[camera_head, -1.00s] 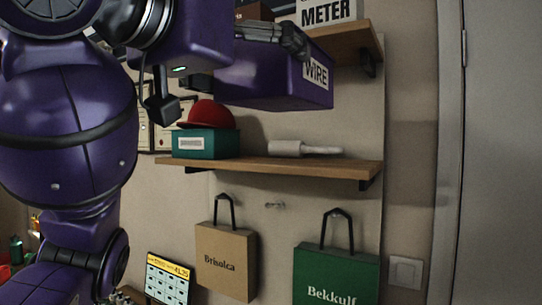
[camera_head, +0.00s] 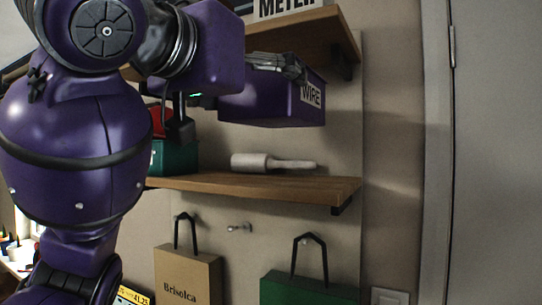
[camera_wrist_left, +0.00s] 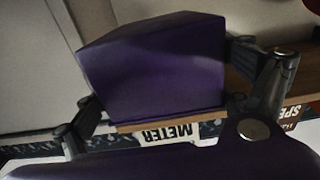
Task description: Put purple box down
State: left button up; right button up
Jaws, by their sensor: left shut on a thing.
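The purple box (camera_head: 262,104) with a white WIRE label is held in the air, in front of the wall between the upper and lower shelves in the head view. It also fills the middle of the left wrist view (camera_wrist_left: 155,72). My left gripper (camera_head: 277,66) is shut on the purple box, with a finger along its upper edge. In the left wrist view the fingers (camera_wrist_left: 165,95) lie on both sides of it. The box appears apart from the lower shelf (camera_head: 270,188). My right gripper is not in view.
A white rolling-pin-like object (camera_head: 268,162) lies on the lower shelf, beside a teal box (camera_head: 176,157) with a red item on it. The upper shelf (camera_head: 300,34) holds a METER box (camera_head: 288,6). Brown (camera_head: 188,276) and green (camera_head: 308,290) bags hang below.

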aim_at(278, 124)
pick_arm(q)
jog(key=w+f, duration=0.2)
jog(key=w+d+f, duration=0.1)
jog(key=w+f, duration=0.1)
jog(key=w+d+f, duration=0.1)
jog(key=w+f, duration=0.1)
jog(key=shift+w+d+f, duration=0.1)
jog(key=shift+w+d, duration=0.15)
jog(key=shift+w, duration=0.1)
jog(key=f, duration=0.3)
jog(key=shift+w+d+f, duration=0.15)
jog(key=shift+w+d, duration=0.05)
jog(key=shift+w, duration=0.2)
jog(key=shift+a+f, duration=0.1)
jog(key=shift+f, duration=0.15)
jog(key=shift+f, duration=0.1)
jog(key=o, duration=1.1)
jog(key=shift+f, duration=0.15)
